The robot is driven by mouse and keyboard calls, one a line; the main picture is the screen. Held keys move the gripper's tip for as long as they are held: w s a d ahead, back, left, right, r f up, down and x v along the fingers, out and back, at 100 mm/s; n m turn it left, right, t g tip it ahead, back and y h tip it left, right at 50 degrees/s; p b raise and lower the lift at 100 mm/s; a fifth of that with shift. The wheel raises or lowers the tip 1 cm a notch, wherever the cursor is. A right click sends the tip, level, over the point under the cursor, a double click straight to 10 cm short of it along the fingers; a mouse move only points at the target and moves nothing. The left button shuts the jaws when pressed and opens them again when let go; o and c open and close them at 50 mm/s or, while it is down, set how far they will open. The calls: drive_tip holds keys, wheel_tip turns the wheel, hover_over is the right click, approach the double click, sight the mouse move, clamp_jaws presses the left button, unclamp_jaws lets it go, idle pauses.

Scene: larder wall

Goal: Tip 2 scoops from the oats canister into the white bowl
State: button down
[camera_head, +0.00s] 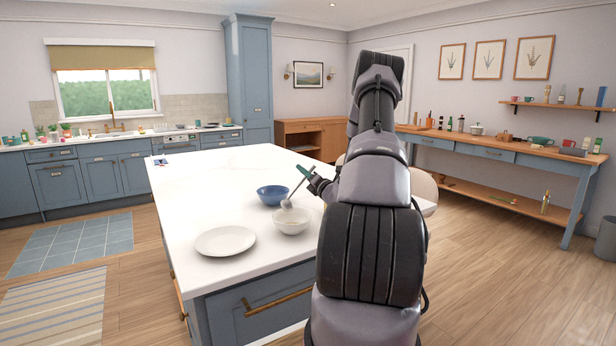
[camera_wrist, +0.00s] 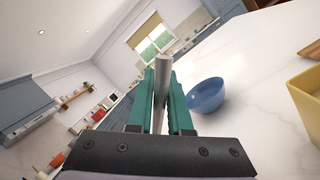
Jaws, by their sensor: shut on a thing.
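My gripper (camera_head: 306,172) is shut on the handle of a grey metal scoop (camera_head: 297,190). In the wrist view my gripper's teal fingers (camera_wrist: 161,100) clamp the scoop's round handle (camera_wrist: 162,70). The scoop slants down to the left, its head at the rim of the white bowl (camera_head: 291,222) in the head view. I cannot tell whether the head touches the bowl or holds oats. The white bowl stands upright on the island; its contents are not clear. I cannot make out an oats canister; my arm hides part of the island.
A blue bowl (camera_head: 272,195) stands just behind the white bowl and also shows in the wrist view (camera_wrist: 207,95). A white plate (camera_head: 225,241) lies front left. A yellow container (camera_wrist: 306,95) is at the wrist view's right edge. The island's left rear (camera_head: 205,180) is mostly clear.

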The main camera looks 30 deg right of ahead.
drive_tip(key=a+r+n+g+y, duration=0.2)
drive_tip(key=a+n, duration=1.4)
drive_tip(key=shift+a+n+g+y, duration=0.2)
drive_tip(key=shift+n+g+y, duration=0.1)
drive_tip(key=shift+g, duration=0.1)
idle(1.2)
